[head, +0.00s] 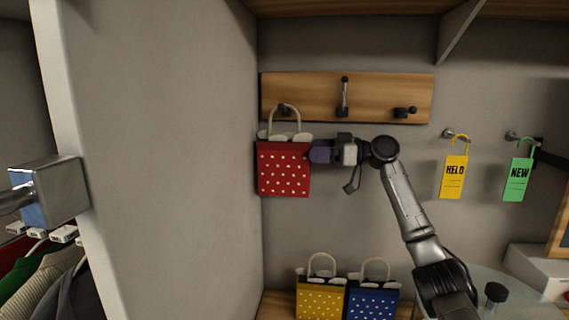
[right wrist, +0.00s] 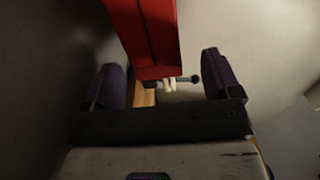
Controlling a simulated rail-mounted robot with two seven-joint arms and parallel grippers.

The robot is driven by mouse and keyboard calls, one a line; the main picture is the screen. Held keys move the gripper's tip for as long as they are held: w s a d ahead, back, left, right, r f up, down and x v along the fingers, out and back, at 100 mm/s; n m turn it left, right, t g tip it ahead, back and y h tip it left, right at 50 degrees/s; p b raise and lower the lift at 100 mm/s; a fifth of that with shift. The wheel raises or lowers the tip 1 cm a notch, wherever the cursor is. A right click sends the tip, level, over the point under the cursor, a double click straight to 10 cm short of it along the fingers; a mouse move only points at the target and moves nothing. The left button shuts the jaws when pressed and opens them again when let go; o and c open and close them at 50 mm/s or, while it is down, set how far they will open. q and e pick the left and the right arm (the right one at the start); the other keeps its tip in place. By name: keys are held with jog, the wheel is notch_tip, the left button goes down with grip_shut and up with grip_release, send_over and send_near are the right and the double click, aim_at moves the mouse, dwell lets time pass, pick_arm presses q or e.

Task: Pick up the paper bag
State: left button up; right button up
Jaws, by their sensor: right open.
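A red paper bag with white dots (head: 284,168) hangs by its pale handle from the left hook of a wooden hook board (head: 375,97). A yellow dotted bag (head: 320,300) and a blue dotted bag (head: 372,302) stand side by side below. My right gripper (head: 318,152) is at the red bag's right side, near its upper part. In the right wrist view, the red bag (right wrist: 148,35) shows between the two open fingers of my right gripper (right wrist: 163,78), with gaps on both sides. My left gripper is not in view.
A grey partition (head: 165,150) stands close left of the red bag. A yellow tag (head: 454,178) and a green tag (head: 517,180) hang on the right. A shelf is above. Clothes (head: 45,275) hang beyond the partition.

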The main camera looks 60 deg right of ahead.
aim_at(299, 148)
jog(key=p+x, duration=0.2)
jog(key=x, duration=0.1)
jog(key=p+x, duration=0.1)
jog(key=shift+w+r, duration=0.25)
jog(key=shift+w, duration=0.15)
jog(key=shift+w+a+f+p, duration=0.15)
jog(key=shift+w+p, duration=0.15)
jog(key=shift+p, duration=0.05)
jog(key=shift+c, duration=0.3)
jog(key=c, duration=1.2)
jog(key=shift+c, duration=0.4)
